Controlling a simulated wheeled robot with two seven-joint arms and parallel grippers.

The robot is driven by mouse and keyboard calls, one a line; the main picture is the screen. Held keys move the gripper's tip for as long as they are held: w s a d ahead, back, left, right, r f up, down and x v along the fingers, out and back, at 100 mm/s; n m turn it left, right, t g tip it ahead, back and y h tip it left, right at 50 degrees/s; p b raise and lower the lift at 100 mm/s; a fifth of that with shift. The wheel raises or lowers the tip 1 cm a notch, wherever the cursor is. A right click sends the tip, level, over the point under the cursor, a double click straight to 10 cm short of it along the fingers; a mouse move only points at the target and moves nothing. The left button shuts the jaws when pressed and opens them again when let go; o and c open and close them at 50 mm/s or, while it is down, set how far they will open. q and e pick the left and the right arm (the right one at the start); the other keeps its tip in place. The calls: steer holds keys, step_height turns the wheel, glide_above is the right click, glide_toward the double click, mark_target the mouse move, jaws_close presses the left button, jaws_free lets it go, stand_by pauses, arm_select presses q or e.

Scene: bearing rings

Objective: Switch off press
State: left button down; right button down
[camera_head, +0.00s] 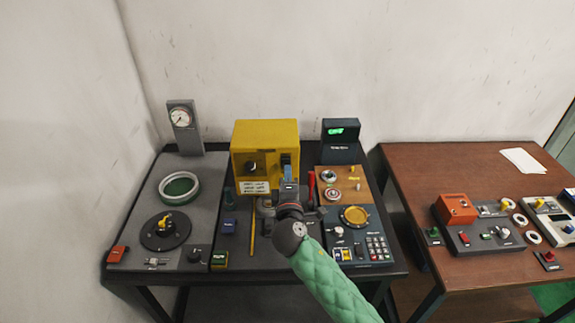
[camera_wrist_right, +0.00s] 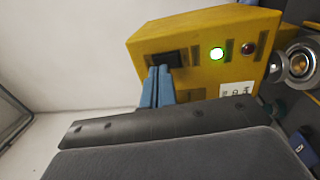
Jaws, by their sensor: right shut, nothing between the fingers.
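The press appears to be the yellow box (camera_head: 265,133) at the back of the left table; it also fills the upper middle of the right wrist view (camera_wrist_right: 205,40). Its front carries a dark switch (camera_wrist_right: 168,58), a lit green lamp (camera_wrist_right: 217,53) and a dark red unlit lamp (camera_wrist_right: 248,48). A white label (camera_head: 254,187) is on its lower front. My right gripper (camera_head: 287,170) is shut and empty, with its blue fingertips (camera_wrist_right: 158,72) right at the dark switch. Whether they touch it is unclear. The fingers partly cover the switch. My left gripper is out of view.
A brown table (camera_head: 430,165) with small devices stands further right.

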mark_target(286, 163)
steer(key=shift+w+r, duration=0.25)
steer(key=shift+w, duration=0.2)
steer(key=shift+w+f+p, duration=0.1)
steer(key=shift+w+p, duration=0.35)
steer(key=shift+w, duration=0.15)
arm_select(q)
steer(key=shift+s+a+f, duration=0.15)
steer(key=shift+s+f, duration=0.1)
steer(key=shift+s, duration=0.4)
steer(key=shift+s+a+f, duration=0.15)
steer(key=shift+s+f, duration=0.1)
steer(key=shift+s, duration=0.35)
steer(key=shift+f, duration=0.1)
arm_select(e)
steer(key=shift+w, duration=0.1)
